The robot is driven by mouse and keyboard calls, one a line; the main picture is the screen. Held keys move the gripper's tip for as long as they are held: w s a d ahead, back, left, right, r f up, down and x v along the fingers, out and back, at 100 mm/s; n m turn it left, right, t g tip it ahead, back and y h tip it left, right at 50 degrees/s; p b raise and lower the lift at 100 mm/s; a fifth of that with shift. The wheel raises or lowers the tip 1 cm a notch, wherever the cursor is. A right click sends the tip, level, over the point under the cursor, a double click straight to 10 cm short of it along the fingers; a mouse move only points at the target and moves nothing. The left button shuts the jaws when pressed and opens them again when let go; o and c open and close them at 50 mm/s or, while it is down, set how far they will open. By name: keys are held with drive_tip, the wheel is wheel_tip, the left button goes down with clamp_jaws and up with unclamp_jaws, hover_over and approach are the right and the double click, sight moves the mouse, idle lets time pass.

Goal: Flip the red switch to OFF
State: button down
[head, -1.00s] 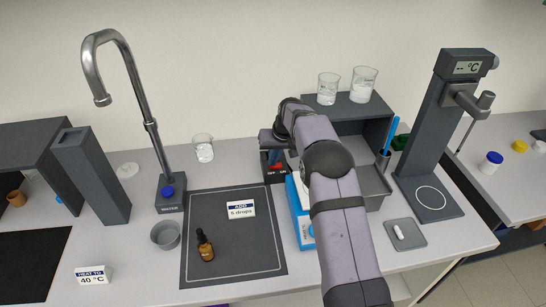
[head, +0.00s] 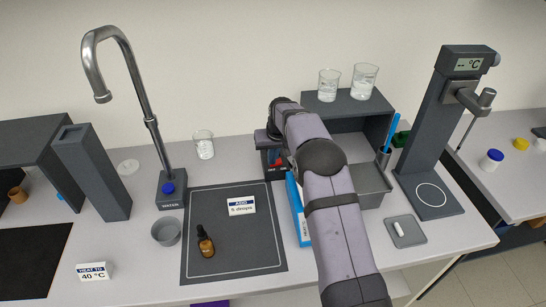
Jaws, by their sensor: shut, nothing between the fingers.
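The gripper is shut and empty. Its fingertips are mostly hidden, so I cannot tell whether they touch the switch. The switch's tilt is too small to read.
A blue-and-white device (head: 299,215) lies partly under the arm. A shelf with two beakers (head: 346,105) and a grey tray (head: 372,185) stand to the right. The tap (head: 150,125) rises left. The mat (head: 230,265) holds a brown bottle (head: 205,241) and a card.

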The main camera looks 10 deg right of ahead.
drive_tip(key=shift+d, duration=0.1)
drive_tip(key=shift+d+r, duration=0.2)
drive_tip(key=shift+d, duration=0.35)
wheel_tip(320, 180, up, 5)
drive_tip(key=p, duration=0.4)
drive_tip(key=shift+d, duration=0.1)
wheel_tip(320, 180, up, 8)
drive_tip(key=s+a+b, duration=0.2)
drive_tip(key=s+b, duration=0.1)
drive_tip(key=b, duration=0.2)
drive_tip(key=shift+a+r, duration=0.15)
drive_tip(key=s+d+f+g, duration=0.1)
drive_tip(key=s+f, duration=0.2)
drive_tip(key=s, duration=0.9)
drive_tip(key=s+d+f+g, duration=0.1)
drive_tip(key=s+f, duration=0.3)
drive_tip(key=s, duration=0.9)
drive_tip(key=s+d+f+g, duration=0.1)
drive_tip(key=s+f, duration=0.2)
drive_tip(key=s, duration=1)
drive_tip(key=shift+s+d+f+h, duration=0.2)
drive_tip(key=shift+s+d+h, duration=0.05)
drive_tip(key=shift+d+h, duration=0.15)
